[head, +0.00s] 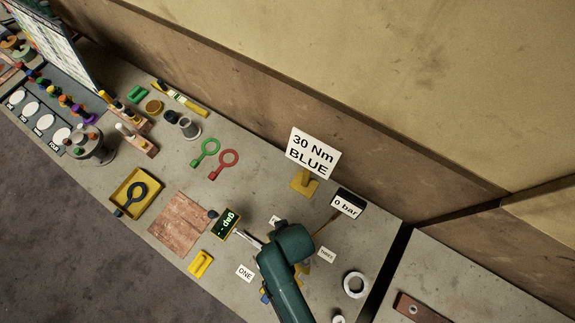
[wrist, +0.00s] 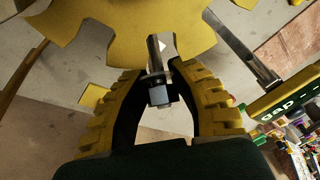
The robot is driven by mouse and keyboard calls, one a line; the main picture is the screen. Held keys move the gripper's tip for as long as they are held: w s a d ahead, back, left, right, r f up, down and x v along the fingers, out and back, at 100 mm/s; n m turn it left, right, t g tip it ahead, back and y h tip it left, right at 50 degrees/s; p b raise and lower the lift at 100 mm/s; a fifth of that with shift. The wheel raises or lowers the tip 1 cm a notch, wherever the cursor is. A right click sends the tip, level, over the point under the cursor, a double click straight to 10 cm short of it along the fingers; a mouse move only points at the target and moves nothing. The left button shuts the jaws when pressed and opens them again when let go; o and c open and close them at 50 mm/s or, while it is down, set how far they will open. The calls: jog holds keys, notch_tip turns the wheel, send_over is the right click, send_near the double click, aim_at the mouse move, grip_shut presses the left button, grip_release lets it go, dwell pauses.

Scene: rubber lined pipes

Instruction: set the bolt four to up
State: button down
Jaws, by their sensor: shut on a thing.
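In the wrist view, a grey metal bolt (wrist: 160,94) with a dark collar and a pale mark sits at the edge of a notched yellow flange (wrist: 110,30). My gripper (wrist: 157,78) has its yellow ridged fingers closed around the bolt, one on each side. Which number this bolt carries cannot be read. In the head view my green arm covers most of the pipe joint, hiding the gripper and bolt. Signs ONE (head: 245,273) and THREE (head: 327,255) stand around the joint; no FOUR sign is readable.
A "gap" display (head: 228,224) stands left of my arm, also in the wrist view (wrist: 285,108). Behind are a "30 Nm BLUE" sign (head: 313,152) and a "0 bar" gauge (head: 348,204).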

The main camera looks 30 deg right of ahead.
jog(key=shift+w+r, duration=0.1)
jog(key=shift+r, duration=0.05)
jog(key=c, duration=1.1)
grip_release()
jog(key=v, duration=1.2)
